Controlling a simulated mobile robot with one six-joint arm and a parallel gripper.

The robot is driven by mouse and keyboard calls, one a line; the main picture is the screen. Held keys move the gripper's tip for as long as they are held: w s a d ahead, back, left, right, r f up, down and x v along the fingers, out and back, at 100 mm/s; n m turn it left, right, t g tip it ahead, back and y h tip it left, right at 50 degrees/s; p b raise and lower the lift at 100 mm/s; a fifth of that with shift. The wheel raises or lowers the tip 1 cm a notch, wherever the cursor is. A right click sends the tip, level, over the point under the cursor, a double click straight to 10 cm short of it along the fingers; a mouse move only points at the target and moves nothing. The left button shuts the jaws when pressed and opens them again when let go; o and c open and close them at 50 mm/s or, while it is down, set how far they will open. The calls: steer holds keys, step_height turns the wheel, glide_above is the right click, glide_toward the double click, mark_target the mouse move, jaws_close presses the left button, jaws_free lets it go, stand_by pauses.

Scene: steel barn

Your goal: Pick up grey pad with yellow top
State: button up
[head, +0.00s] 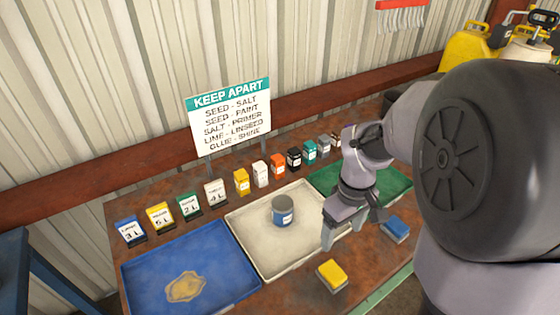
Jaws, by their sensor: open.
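The grey pad with yellow top (332,275) lies on the rusty brown bench near its front edge, in front of the white tray. My gripper (346,237) is open and points down, above and slightly right of the pad, apart from it. No object shows between its fingers. A second pad with a blue top (395,229) lies on the bench to the right of my gripper.
A blue tray (215,247) with a tan patch, a white tray (252,236) holding a grey can (283,211), and a green tray (397,184) line the bench. Small containers and number cards stand behind them, below a "KEEP APART" sign (229,112).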

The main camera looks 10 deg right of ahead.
mark_target(332, 270)
steer(key=f+b, duration=0.2)
steer(key=f, duration=0.2)
steer(key=f+b, duration=0.1)
steer(key=f, duration=0.3)
steer(key=s+f+b, duration=0.1)
steer(key=f+b, duration=0.1)
steer(key=f, duration=0.2)
steer(key=shift+a+b, duration=0.3)
steer(key=shift+b, duration=0.05)
step_height(332, 270, down, 6)
steer(key=b, duration=0.3)
steer(key=shift+r, duration=0.25)
steer(key=shift+c, duration=1.2)
steer(key=c, duration=1.2)
